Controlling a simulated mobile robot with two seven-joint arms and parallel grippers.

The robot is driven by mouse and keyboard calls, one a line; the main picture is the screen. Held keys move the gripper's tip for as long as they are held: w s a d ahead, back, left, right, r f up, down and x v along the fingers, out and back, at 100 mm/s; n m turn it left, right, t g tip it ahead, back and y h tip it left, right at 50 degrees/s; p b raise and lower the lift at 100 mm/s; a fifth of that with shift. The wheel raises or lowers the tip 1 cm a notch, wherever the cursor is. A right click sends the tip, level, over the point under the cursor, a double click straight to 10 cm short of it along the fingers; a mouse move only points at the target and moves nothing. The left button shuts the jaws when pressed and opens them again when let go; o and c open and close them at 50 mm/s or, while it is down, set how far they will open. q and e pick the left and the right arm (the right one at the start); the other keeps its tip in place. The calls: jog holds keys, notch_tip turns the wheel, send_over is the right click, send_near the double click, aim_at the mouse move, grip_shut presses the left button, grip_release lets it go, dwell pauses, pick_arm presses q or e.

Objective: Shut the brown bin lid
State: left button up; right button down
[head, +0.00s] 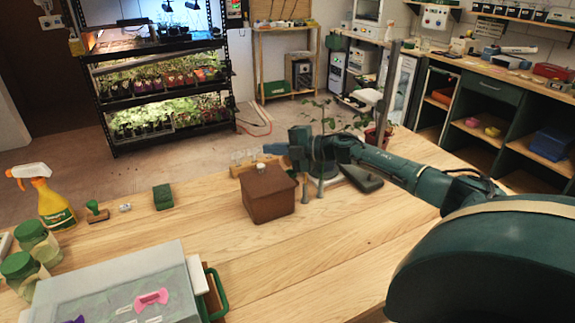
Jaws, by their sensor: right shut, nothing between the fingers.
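The brown bin (268,204) stands on the wooden table near the middle of the head view. Its brown lid (266,181) lies over the top of the box, with a small pale knob (260,168) at its far side. I cannot tell whether a small gap is left under the lid. My right gripper (277,149) reaches in from the right, just above and behind the bin. Its fingers are shut and empty, and it hides part of what lies behind. My left gripper is not in view.
A green sponge-like block (162,196), a stamp (96,211) and a yellow spray bottle (52,203) stand to the left. A lidded grey box (110,270) with a green handle is at front left. Bare table lies before the bin.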

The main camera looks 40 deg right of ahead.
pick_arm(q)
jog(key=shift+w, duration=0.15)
pick_arm(e)
jog(key=shift+w, duration=0.15)
pick_arm(q)
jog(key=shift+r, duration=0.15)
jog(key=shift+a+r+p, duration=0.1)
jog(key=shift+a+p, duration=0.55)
jog(key=shift+p, duration=0.3)
pick_arm(e)
jog(key=s+d+r, duration=0.1)
jog(key=d+r, duration=0.5)
jog(key=r, duration=0.5)
jog(key=shift+d, duration=0.4)
